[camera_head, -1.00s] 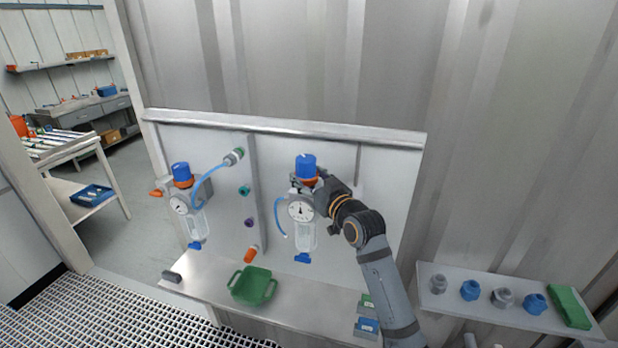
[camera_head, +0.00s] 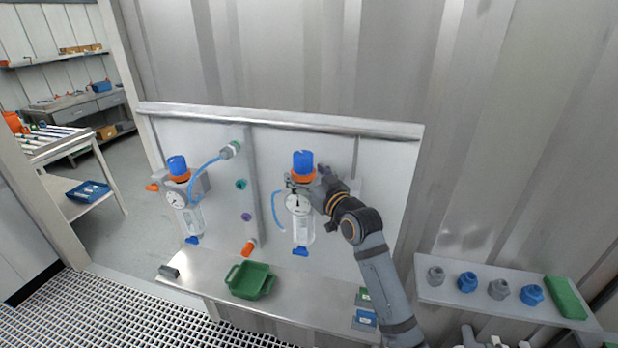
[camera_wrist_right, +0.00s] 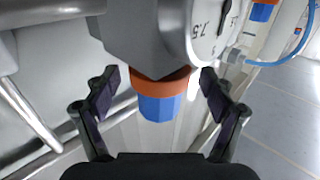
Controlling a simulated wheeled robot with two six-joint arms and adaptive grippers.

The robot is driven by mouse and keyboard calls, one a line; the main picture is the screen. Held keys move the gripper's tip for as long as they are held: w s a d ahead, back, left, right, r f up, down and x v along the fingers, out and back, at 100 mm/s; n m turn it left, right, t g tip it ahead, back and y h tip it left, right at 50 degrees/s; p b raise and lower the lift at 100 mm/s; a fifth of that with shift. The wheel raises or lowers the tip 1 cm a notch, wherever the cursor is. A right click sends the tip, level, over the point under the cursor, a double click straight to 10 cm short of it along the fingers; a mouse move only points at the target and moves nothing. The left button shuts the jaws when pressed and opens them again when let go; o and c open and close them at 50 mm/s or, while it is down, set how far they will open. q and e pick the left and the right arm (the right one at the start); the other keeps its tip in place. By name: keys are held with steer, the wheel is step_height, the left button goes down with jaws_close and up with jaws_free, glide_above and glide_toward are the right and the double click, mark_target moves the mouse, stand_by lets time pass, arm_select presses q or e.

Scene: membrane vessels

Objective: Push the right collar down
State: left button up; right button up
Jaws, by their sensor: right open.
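The right regulator has a blue knob (camera_head: 303,160) on top, an orange collar (camera_head: 302,178) just below it, a round gauge (camera_head: 297,203) and a clear bowl (camera_head: 303,231). My right gripper (camera_head: 314,180) is at the right side of this collar, level with it. In the right wrist view the picture is inverted: the orange collar (camera_wrist_right: 161,84) and blue knob (camera_wrist_right: 160,107) lie between the two fingers of my right gripper (camera_wrist_right: 158,88). The fingers are open, with a gap on each side of the collar.
A second regulator (camera_head: 184,200) with a blue hose stands on the left of the panel. A green tray (camera_head: 250,281) sits on the ledge below. A shelf (camera_head: 450,299) with several blue and grey fittings is at the right.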

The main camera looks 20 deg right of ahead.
steer(key=s+d, duration=0.2)
steer(key=s, duration=0.9)
steer(key=shift+s, duration=0.3)
steer(key=shift+d, duration=0.1)
